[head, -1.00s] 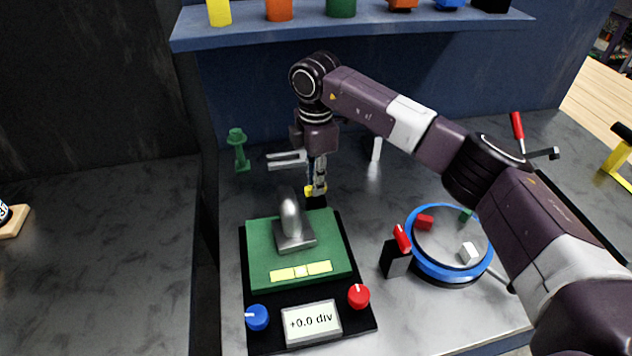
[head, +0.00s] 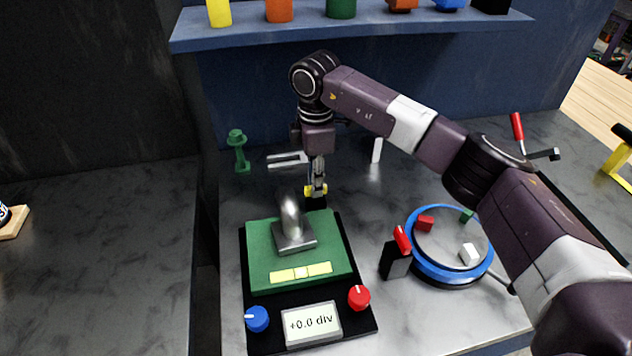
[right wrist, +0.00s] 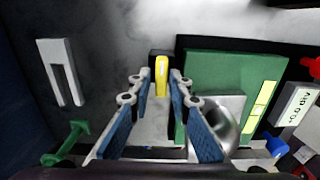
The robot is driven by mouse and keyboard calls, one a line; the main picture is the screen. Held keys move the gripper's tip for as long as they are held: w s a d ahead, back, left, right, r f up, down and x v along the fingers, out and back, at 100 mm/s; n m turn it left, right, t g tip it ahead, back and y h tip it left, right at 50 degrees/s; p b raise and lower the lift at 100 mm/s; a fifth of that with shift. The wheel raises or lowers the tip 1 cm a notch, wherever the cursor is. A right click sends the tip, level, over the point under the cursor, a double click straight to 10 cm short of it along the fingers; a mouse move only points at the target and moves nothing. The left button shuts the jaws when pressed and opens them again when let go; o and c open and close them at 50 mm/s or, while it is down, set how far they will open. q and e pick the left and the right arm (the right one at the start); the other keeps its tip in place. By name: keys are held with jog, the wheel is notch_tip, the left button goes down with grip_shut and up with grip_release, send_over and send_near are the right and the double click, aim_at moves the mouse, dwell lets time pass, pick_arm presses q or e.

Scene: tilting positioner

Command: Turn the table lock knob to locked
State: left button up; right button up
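The tilting positioner has a green table (head: 265,258) on a black base, with a grey metal bent piece (head: 293,232) on top. A yellow knob (right wrist: 161,75) sits on a small black block at the table's back edge; it also shows in the head view (head: 309,191), partly behind a finger. No label on it is readable. My right gripper (right wrist: 161,88) points down at the yellow knob. Its fingers are open, one on each side, with a visible gap to the knob. In the head view the right gripper (head: 317,184) is at the back edge. My left gripper is not in view.
A blue knob (head: 257,318), a red knob (head: 359,297) and a display (head: 311,322) reading "+0.0 div" are at the front. A blue-rimmed turntable (head: 417,258) and a red-topped black block (head: 395,262) stand right. A green post (head: 239,152) stands left. A shelf (head: 300,33) runs behind.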

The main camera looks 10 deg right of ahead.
jog(key=shift+o, duration=1)
jog(key=shift+f, duration=0.1)
notch_tip(320, 180, up, 12)
jog(key=shift+s+f, duration=0.1)
jog(key=shift+s, duration=0.05)
